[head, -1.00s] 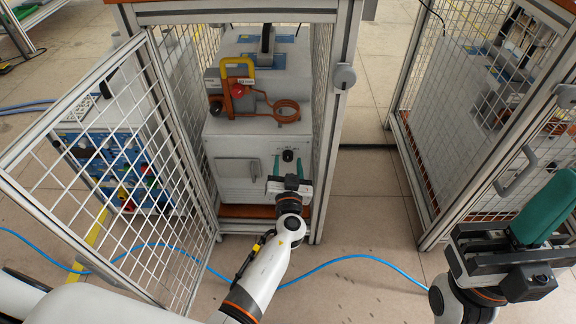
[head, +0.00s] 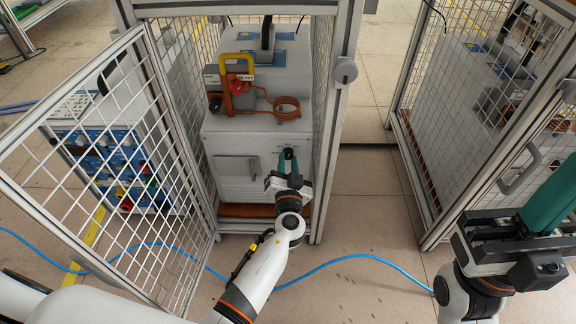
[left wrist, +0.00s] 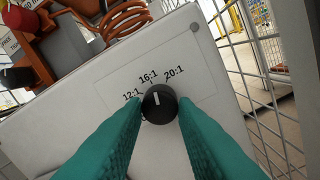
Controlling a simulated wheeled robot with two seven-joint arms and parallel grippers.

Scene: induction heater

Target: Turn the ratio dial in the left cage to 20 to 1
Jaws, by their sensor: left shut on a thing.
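The ratio dial (left wrist: 160,103) is a black round knob with a white mark, on the pale front panel of the heater unit (head: 240,150) in the left cage. In the left wrist view the labels 12:1, 16:1 and 20:1 arc above it. The white mark points roughly up, close to 16:1 and left of 20:1. My left gripper (head: 288,156) is shut on the dial, one teal finger on each side. The lower labels are hidden by the fingers. My right gripper (head: 550,205) is at the lower right, away from the cage; its finger gap is unclear.
The left cage's mesh door (head: 110,170) stands open on the left. A cage post (head: 335,140) is close to the right of my left gripper. A copper coil (head: 286,108) and yellow handle (head: 238,62) sit on the unit. A blue hose (head: 350,257) crosses the floor.

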